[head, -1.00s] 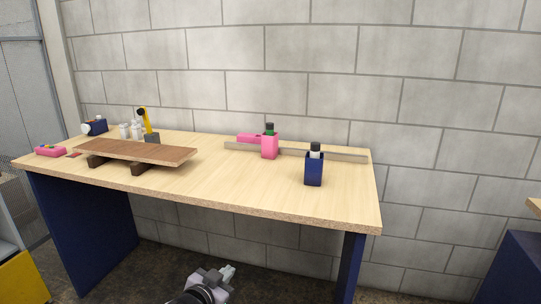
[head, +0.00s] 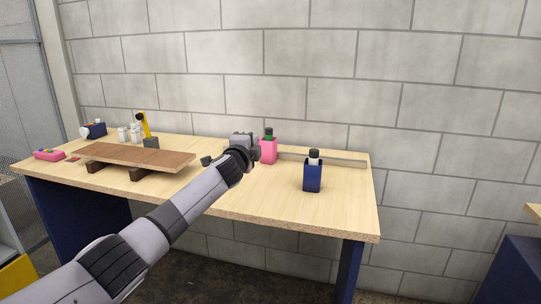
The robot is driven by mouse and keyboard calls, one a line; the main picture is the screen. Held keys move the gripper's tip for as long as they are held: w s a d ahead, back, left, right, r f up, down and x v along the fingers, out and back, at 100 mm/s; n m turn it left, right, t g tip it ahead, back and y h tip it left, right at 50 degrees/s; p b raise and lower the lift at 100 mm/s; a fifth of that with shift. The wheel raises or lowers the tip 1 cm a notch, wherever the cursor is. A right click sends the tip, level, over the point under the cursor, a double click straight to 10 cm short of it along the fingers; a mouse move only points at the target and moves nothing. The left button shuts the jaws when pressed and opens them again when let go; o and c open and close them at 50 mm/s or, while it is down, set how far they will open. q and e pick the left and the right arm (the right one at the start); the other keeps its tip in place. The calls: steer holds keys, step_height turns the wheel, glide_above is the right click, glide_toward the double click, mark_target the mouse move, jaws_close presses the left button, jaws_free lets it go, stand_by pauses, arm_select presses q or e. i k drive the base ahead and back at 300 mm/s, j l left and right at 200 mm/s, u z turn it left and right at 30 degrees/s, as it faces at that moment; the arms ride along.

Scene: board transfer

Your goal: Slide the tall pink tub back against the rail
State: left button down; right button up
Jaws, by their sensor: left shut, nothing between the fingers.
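The tall pink tub (head: 268,153) stands upright on the table towards the back, holding something green with a dark top. The grey rail (head: 330,160) runs along the back of the table behind it. I cannot tell whether the tub touches the rail. My left gripper (head: 244,138) is shut and empty, just left of the tub in the picture. The arm and gripper hide the rail's left part. Whether the gripper touches the tub is unclear. My right gripper is not in view.
A dark blue tub (head: 312,180) with a dark-topped item stands front right of the pink tub. A brown board (head: 140,156) lies on dark blocks at left, with small bottles (head: 129,134) and a yellow tool (head: 145,124) behind. The table's (head: 345,208) right front is clear.

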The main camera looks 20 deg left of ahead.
mark_target(269, 150)
steer(key=i+j, duration=0.1)
steer(key=i, duration=0.6)
steer(key=i+j, duration=0.15)
steer(key=i, duration=0.6)
